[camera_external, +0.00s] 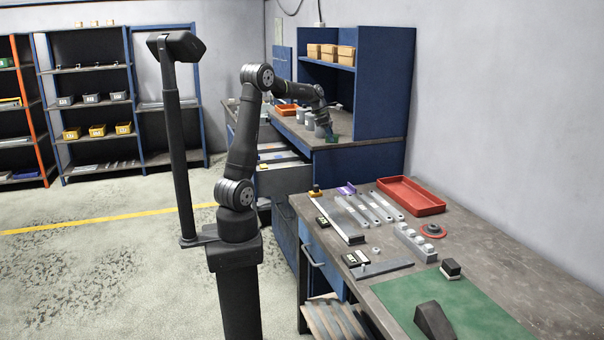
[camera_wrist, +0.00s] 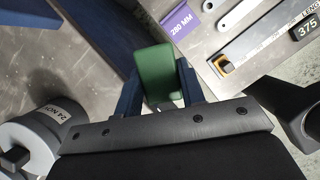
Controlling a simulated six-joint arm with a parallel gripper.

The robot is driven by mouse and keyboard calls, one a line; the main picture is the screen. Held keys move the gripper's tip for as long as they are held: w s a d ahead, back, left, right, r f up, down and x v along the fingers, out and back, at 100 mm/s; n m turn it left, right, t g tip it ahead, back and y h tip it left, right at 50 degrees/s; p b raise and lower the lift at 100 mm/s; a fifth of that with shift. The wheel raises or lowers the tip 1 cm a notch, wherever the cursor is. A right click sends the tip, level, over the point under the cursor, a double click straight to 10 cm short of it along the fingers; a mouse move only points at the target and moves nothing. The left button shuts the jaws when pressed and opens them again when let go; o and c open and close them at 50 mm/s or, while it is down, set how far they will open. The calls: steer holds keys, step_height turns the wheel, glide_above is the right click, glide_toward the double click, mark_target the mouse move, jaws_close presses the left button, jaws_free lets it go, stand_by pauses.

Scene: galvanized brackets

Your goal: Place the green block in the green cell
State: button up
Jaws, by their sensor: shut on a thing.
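The green block (camera_wrist: 155,72) is between the two blue fingers of my gripper (camera_wrist: 160,86) in the wrist view, with a finger against each side. My gripper (camera_external: 329,132) is shut on it. In the external view the green block (camera_external: 332,139) shows small and dark at the end of my arm, over the front edge of the far workbench (camera_external: 375,145). I cannot make out a green cell in either view.
Grey cylinders (camera_external: 309,121) stand left of my gripper; a labelled one (camera_wrist: 40,135) shows in the wrist view. A purple 280 MM tag (camera_wrist: 180,20) and metal bars lie on the near bench, with a red tray (camera_external: 412,205) and green mat (camera_external: 480,305).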

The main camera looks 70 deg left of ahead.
steer(key=s+a+n+y, duration=0.2)
steer(key=s+a+n, duration=0.4)
steer(key=s+a, duration=1.65)
steer(key=shift+t, duration=0.4)
steer(key=f, duration=0.9)
steer(key=d+f, duration=0.1)
steer(key=f, duration=0.8)
steer(key=s+f, duration=0.1)
steer(key=f, duration=0.8)
steer(key=shift+d, duration=0.25)
steer(key=o, duration=1.1)
steer(key=shift+f, duration=0.1)
steer(key=shift+c, duration=0.2)
steer(key=v, duration=1.2)
